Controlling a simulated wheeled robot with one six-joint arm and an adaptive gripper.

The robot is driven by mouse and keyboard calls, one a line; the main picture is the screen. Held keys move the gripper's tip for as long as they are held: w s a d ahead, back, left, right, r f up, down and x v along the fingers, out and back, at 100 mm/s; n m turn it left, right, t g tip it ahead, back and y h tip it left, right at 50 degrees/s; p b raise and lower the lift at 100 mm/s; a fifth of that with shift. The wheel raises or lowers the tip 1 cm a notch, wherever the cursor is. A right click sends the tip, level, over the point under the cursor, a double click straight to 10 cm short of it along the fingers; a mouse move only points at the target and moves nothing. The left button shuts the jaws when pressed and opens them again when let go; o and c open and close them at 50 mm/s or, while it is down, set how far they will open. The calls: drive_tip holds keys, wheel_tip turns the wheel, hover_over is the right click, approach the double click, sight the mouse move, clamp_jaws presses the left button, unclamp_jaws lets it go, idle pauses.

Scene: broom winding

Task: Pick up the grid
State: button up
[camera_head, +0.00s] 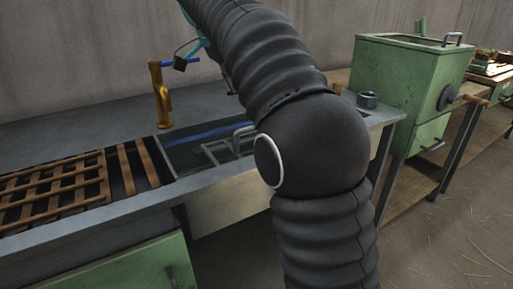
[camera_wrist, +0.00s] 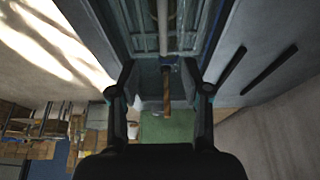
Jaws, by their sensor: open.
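A brown slatted grid (camera_head: 52,190) lies over the left part of the grey sink counter in the head view. A pale frame with a raised handle (camera_head: 222,150) sits in the dark basin to its right; I cannot tell whether it is also a grid. My gripper (camera_wrist: 160,82) is open in the wrist view, with pale bars (camera_wrist: 152,25) on a greenish panel beyond it. No object is clearly held between its fingers. In the head view part of my gripper (camera_head: 188,52) shows above the counter, apart from the brown grid. My arm hides part of the basin.
An orange-brown tap (camera_head: 160,95) stands behind the basin. A green metal box (camera_head: 410,85) is on a bench at the right. A small dark cup (camera_head: 367,100) stands near the counter's right end. The floor at the right front is open.

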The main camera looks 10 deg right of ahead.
drive_tip(key=b+x, duration=0.1)
drive_tip(key=x, duration=0.6)
drive_tip(key=shift+w+f, duration=0.1)
drive_tip(key=shift+w+b+x, duration=0.15)
drive_tip(key=shift+b+x, duration=0.15)
drive_tip(key=shift+x, duration=1)
drive_tip(key=shift+w+b+x, duration=0.15)
drive_tip(key=shift+b+x, duration=0.15)
drive_tip(key=shift+x, duration=1.05)
drive_tip(key=shift+f, duration=0.2)
clamp_jaws()
